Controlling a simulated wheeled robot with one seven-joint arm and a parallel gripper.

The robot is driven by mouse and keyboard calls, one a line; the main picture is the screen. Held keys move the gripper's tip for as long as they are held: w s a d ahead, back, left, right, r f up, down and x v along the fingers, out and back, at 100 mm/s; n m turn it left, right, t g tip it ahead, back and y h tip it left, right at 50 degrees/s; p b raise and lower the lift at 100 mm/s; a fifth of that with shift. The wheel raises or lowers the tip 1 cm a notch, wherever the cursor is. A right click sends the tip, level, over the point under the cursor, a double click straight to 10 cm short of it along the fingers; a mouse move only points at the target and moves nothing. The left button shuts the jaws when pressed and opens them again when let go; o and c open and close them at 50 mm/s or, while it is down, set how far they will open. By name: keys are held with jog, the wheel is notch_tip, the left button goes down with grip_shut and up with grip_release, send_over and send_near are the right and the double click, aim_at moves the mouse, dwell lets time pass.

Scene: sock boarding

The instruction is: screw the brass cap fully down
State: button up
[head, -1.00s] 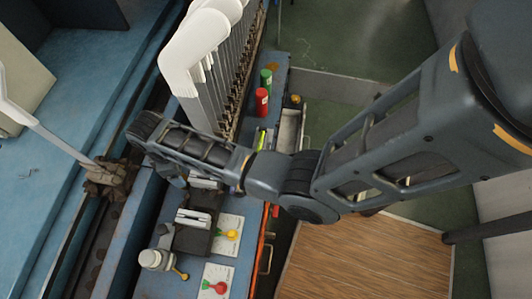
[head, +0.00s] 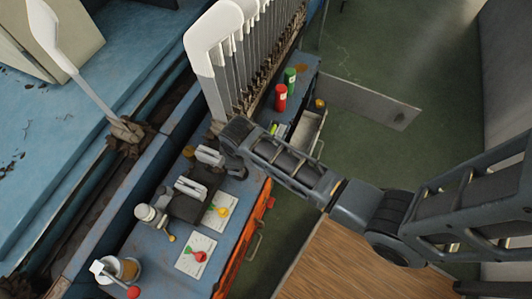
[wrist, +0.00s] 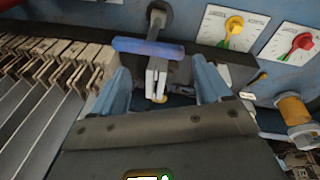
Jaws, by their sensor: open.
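My gripper (wrist: 162,82) is open, with its two blue-grey fingers apart. In the head view its end (head: 236,158) hangs over the blue bench near the foot of the white panels. Pale upright plates (wrist: 156,76) show between the fingers in the wrist view; I see no grip on them. A small metal fitting (head: 151,216) stands upright on the bench, left of the dials, well apart from my gripper. It appears to show an amber or brass-coloured barrel (wrist: 293,108) at the right of the wrist view. I cannot tell for certain which part is the brass cap.
Dial cards with a yellow knob (head: 222,211) and a red knob (head: 199,256) lie along the bench edge. A cup with amber inside (head: 129,268) and a red-ended lever stand nearer. Red (head: 280,97) and green (head: 290,75) cylinders and a row of white panels (head: 214,45) stand behind.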

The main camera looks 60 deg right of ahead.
jog(key=s+d+f+t+b, duration=0.1)
jog(key=s+t, duration=0.1)
jog(key=s, duration=0.5)
jog(key=shift+s+d+m+t+b, duration=0.3)
jog(key=shift+s+d+m+b, duration=0.05)
jog(key=shift+d+m, duration=0.05)
